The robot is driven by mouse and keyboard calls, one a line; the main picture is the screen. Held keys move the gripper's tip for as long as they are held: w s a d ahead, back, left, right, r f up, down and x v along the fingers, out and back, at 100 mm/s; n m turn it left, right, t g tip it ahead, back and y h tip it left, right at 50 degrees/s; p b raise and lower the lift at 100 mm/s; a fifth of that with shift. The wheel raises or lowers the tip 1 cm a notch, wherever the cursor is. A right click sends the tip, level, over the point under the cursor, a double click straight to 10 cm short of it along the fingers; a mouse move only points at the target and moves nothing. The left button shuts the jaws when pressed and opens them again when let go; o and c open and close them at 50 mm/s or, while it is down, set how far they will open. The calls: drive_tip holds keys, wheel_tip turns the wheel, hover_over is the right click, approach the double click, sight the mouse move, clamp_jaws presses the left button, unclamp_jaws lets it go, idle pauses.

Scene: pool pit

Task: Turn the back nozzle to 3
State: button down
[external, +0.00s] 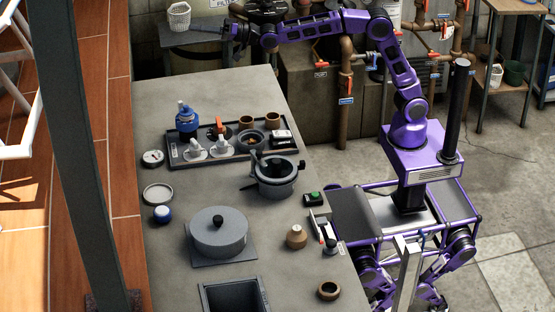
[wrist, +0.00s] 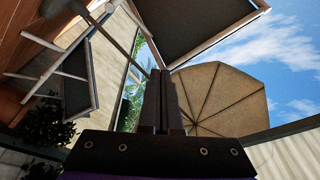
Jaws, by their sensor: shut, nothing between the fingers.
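Two white fittings, (external: 195,149) and (external: 222,149), stand side by side in the dark tray (external: 172,155) on the grey counter. An orange-handled part (external: 218,124) sits just behind them. I cannot tell which part is the back nozzle, and no number is readable.
A blue bottle (external: 187,118) and brown cups share the tray. A black-handled pot (external: 275,172), a grey lidded pot (external: 218,235) and a gauge (external: 152,157) stand on the counter. Pipes (external: 345,100) with orange handles rise behind. The counter's far end is clear.

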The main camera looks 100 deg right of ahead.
wheel_tip(320, 180, down, 14)
drive_tip(key=w+d+m+g, duration=0.1)
drive_tip(key=w+d+g, duration=0.1)
drive_tip(key=d+g, duration=0.1)
drive_tip(key=m+g+y, duration=0.4)
drive_tip(key=g+y, duration=0.2)
approach(199, 145)
drive_tip(key=x, duration=0.2)
drive_tip(key=b+x, duration=0.1)
drive_tip(key=x, duration=0.1)
drive_tip(key=a+x, duration=0.1)
drive_tip(key=x, duration=0.1)
drive_tip(key=shift+w+a+r, duration=0.15)
drive_tip(key=shift+w+r, duration=0.1)
